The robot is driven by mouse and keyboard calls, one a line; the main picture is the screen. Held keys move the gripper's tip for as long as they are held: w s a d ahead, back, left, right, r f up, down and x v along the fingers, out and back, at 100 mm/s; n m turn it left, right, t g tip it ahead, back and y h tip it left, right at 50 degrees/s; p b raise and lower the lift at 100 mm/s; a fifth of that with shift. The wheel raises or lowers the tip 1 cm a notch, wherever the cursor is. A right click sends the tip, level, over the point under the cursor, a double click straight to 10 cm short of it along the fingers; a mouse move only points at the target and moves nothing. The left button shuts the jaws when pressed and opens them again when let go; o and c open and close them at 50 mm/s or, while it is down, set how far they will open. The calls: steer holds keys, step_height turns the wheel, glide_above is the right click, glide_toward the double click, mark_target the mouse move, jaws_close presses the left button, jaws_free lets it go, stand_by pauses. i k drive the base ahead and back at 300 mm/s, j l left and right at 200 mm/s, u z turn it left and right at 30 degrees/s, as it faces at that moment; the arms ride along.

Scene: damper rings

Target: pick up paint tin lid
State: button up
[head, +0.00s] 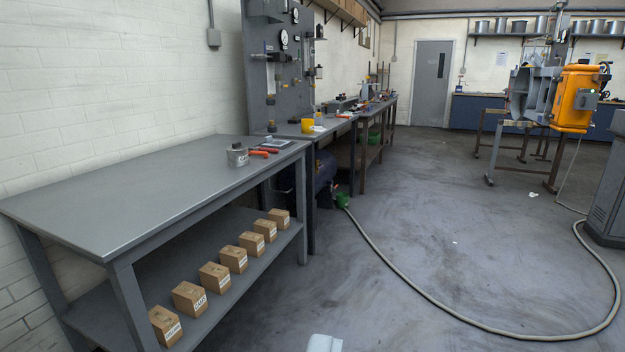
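A small grey paint tin (237,157) stands upright near the far right end of the near grey workbench (130,190). Its top is too small to tell whether a lid is on it, and I cannot make out a separate lid. None of my gripper's fingers show. A pale rounded piece at the bottom edge of the view is cut off, and I cannot tell what it is.
Red-handled tools (264,151) lie right of the tin. Several cardboard boxes (216,277) line the bench's lower shelf. A hose (400,273) curves over the open floor. A yellow mug (307,126) stands on the farther bench. An orange machine (574,98) stands at right.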

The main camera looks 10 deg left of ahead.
mark_target(236, 146)
steer(key=i+u, duration=0.15)
steer(key=i, duration=0.7)
steer(key=i+l+u, duration=0.1)
steer(key=i, duration=0.75)
steer(key=i+u, duration=0.4)
steer(key=i+l+u, duration=0.2)
steer(key=i+u, duration=0.15)
steer(key=i, duration=0.2)
steer(key=i+l+u, duration=0.25)
steer(key=i+u, duration=0.15)
